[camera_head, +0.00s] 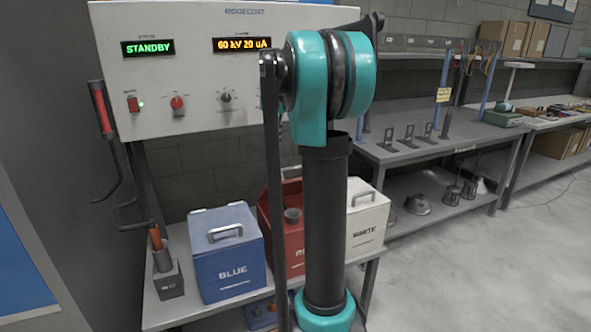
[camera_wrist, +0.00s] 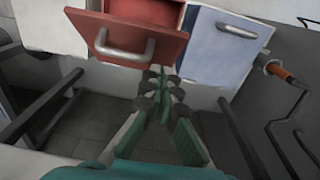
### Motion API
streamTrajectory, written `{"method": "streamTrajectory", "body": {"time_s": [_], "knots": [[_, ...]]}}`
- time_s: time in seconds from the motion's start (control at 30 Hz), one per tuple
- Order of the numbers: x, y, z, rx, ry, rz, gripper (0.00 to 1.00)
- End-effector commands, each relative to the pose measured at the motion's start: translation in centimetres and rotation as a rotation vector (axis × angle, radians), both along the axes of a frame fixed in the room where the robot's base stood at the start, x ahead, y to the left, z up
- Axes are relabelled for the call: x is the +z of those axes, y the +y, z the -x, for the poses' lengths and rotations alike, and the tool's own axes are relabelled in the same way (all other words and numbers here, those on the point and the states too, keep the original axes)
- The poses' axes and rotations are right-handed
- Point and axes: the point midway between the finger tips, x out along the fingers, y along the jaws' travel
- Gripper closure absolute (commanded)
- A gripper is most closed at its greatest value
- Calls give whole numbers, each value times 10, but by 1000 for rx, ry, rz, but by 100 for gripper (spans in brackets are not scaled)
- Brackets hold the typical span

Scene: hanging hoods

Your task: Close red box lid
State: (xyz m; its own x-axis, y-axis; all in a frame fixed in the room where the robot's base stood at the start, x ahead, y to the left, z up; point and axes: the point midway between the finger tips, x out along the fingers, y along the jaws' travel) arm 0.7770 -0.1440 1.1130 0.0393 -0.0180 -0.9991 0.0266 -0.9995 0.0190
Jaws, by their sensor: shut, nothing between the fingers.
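The red box (camera_head: 294,240) stands between the blue and white boxes in the head view, mostly hidden behind my arm. In the wrist view its lid (camera_wrist: 155,52), with a grey handle, is swung open at the top, and part of the red interior (camera_wrist: 146,12) shows beyond it. My gripper (camera_wrist: 161,72) is shut and empty in the wrist view. Its fingertips appear just below the lid's edge; I cannot tell whether they touch it. My gripper is hidden in the head view.
The blue box (camera_head: 229,250) and white box (camera_head: 367,222) flank the red box closely on the bench. A holder (camera_head: 167,274) with an orange-handled tool stands left of the blue box. A control panel (camera_head: 200,75) hangs above. Open floor (camera_head: 460,270) lies right.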

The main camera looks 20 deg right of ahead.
Motion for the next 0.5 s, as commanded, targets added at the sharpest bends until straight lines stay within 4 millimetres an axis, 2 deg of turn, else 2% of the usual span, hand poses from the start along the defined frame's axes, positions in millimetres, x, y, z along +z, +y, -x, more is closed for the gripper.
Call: {"method": "streamTrajectory", "body": {"time_s": [0.1,0.23,0.37,0.5], "knots": [[16,-4,-6,4,13,-14,100],[16,-5,-8,8,18,-20,100],[0,-5,-8,7,18,-19,100],[-26,-5,-9,7,17,-19,100]]}}
